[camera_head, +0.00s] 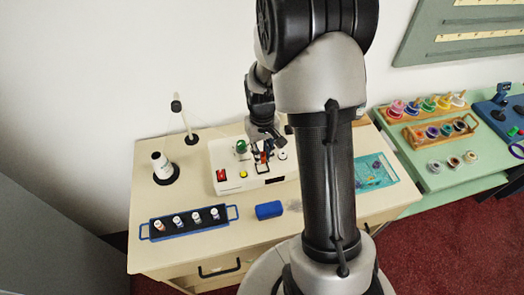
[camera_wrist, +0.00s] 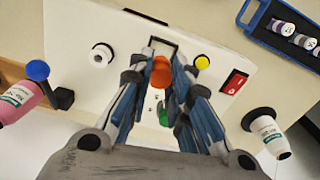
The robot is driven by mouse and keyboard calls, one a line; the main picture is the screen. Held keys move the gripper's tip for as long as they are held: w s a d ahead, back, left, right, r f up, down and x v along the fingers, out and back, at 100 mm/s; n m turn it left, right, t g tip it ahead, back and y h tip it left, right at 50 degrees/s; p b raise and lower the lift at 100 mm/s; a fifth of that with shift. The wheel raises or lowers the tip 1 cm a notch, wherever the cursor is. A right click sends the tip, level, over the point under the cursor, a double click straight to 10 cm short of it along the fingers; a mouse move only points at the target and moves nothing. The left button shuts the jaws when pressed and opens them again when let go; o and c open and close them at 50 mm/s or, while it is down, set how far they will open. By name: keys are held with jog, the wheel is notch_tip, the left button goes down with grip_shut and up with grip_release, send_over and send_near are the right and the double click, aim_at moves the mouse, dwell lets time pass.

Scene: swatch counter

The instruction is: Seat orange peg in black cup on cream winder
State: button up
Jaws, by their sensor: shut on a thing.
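The cream winder (camera_head: 233,184) stands on the wooden counter and fills the middle of the wrist view (camera_wrist: 90,88). My gripper (camera_wrist: 161,85) is over the winder, its blue-lined fingers shut on the orange peg (camera_wrist: 161,70). The peg's round orange end shows between the fingertips; its lower end is hidden. In the head view my gripper (camera_head: 262,153) is small and partly covered by my arm. I cannot make out the black cup for sure, nor whether the peg touches it. A black bracket outline shows just beyond the peg in the wrist view.
The winder carries a red switch (camera_wrist: 234,81), a yellow button (camera_wrist: 202,62), a white roller (camera_wrist: 102,55) and a green part (camera_head: 240,146). A blue tray of spools (camera_head: 159,235), a blue block (camera_head: 269,210) and a white spool (camera_head: 162,166) stand nearby.

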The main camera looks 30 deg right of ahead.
jog(key=shift+f+b, duration=1.3)
jog(key=shift+f, duration=0.65)
jog(key=o, duration=0.9)
jog(key=shift+c, duration=0.2)
jog(key=shift+r, duration=0.1)
notch_tip(320, 180, up, 12)
jog(key=shift+f, duration=0.1)
